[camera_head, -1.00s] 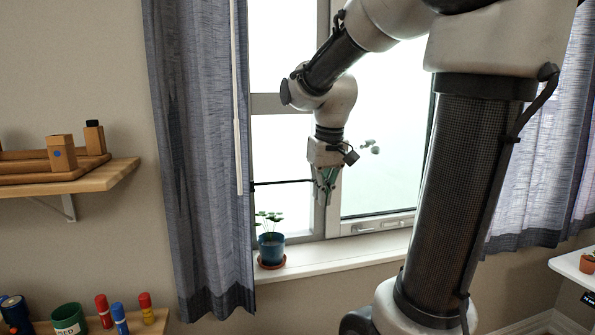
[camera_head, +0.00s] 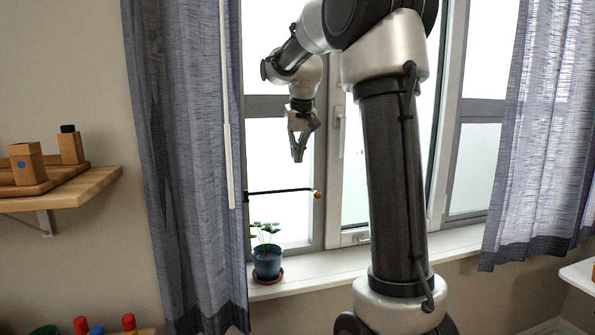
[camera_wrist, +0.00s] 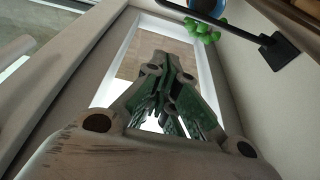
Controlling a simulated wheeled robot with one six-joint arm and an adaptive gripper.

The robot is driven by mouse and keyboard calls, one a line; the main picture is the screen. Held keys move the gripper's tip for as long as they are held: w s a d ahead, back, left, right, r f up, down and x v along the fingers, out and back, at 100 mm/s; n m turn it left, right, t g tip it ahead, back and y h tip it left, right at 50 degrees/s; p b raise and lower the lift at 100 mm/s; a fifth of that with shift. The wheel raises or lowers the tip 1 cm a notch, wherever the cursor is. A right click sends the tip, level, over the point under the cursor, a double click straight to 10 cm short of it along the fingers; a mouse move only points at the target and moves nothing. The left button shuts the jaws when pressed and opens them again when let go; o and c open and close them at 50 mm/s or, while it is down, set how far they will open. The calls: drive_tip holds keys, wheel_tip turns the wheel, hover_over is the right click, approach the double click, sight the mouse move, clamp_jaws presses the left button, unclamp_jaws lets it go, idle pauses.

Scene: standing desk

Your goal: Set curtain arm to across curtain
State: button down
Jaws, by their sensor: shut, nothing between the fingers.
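The curtain arm (camera_head: 280,192) is a thin black rod with a gold ball at its right end. It starts at the right edge of the left grey-blue curtain (camera_head: 180,150) and points right, across the window pane. In the wrist view the rod (camera_wrist: 225,26) crosses the top right, with its dark mounting plate (camera_wrist: 279,50) on a pale surface. My gripper (camera_head: 298,158) is shut and empty, above and slightly left of the gold ball, apart from it. Its green-grey fingers (camera_wrist: 170,110) also show in the wrist view.
A blue pot with a plant (camera_head: 267,258) stands on the sill (camera_head: 330,268) below the rod. A white wand (camera_head: 227,150) hangs along the curtain. A window handle (camera_head: 340,130) is right of my gripper. A wooden shelf (camera_head: 90,188) is at left.

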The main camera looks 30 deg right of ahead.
drive_tip(key=a+x, duration=0.1)
drive_tip(key=x, duration=0.9)
drive_tip(key=shift+s+a+r, duration=0.1)
drive_tip(key=shift+s+r, duration=0.2)
drive_tip(key=shift+s, duration=0.7)
drive_tip(key=shift+s+r, duration=0.3)
drive_tip(key=shift+s, duration=0.65)
drive_tip(key=shift+s, duration=0.1)
